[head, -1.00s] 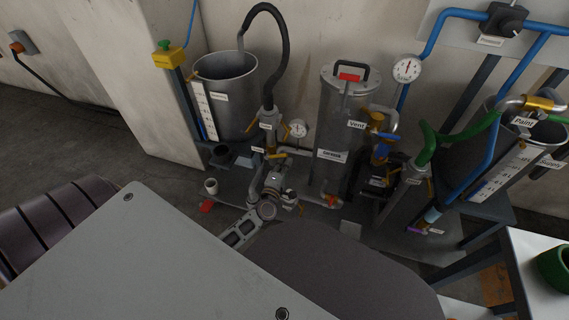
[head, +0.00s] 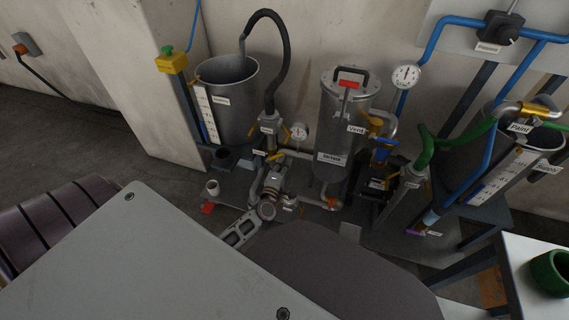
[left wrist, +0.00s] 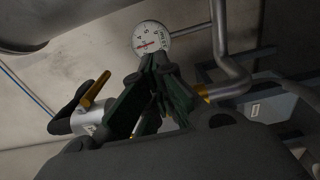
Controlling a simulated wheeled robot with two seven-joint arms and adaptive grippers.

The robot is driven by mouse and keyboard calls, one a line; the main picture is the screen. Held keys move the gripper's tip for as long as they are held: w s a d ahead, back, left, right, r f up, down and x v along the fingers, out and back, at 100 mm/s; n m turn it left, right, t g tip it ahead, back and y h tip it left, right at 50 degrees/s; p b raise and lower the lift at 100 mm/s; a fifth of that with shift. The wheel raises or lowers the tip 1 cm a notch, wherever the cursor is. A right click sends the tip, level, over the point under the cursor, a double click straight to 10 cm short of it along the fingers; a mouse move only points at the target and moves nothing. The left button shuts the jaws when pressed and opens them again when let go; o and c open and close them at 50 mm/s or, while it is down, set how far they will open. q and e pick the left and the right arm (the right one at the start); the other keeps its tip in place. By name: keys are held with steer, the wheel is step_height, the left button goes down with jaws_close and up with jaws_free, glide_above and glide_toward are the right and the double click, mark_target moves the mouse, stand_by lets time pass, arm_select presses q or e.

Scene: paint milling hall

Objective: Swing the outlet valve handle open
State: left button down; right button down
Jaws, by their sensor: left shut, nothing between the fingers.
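A grey valve with an orange-yellow lever handle (left wrist: 93,91) shows left of my fingers in the left wrist view. In the head view several small yellow handles sit on the pipework, one on the upright pipe under the black hose (head: 283,133). My right gripper is not in view.
A round gauge (left wrist: 151,37) stands behind my fingertips, with a bent grey pipe (left wrist: 232,70) at right. A small white cup (head: 212,188) stands at left.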

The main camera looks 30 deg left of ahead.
mark_target(280, 155)
arm_select(q)
steer(key=shift+r, duration=0.15)
steer(key=shift+s+a+r+p, duration=0.1)
steer(key=shift+a+r+p, duration=0.25)
steer(key=shift+r+p, duration=0.45)
steer(key=shift+s+a+r+p, duration=0.1)
steer(key=shift+a+r+p, duration=0.4)
steer(key=shift+p, duration=0.2)
steer(key=shift+r, duration=0.15)
steer(key=shift+a, duration=0.1)
steer(key=shift+s+a+r+p, duration=0.2)
steer(key=shift+a+r+p, duration=0.35)
steer(key=shift+a+p, duration=0.1)
stand_by(0.4)
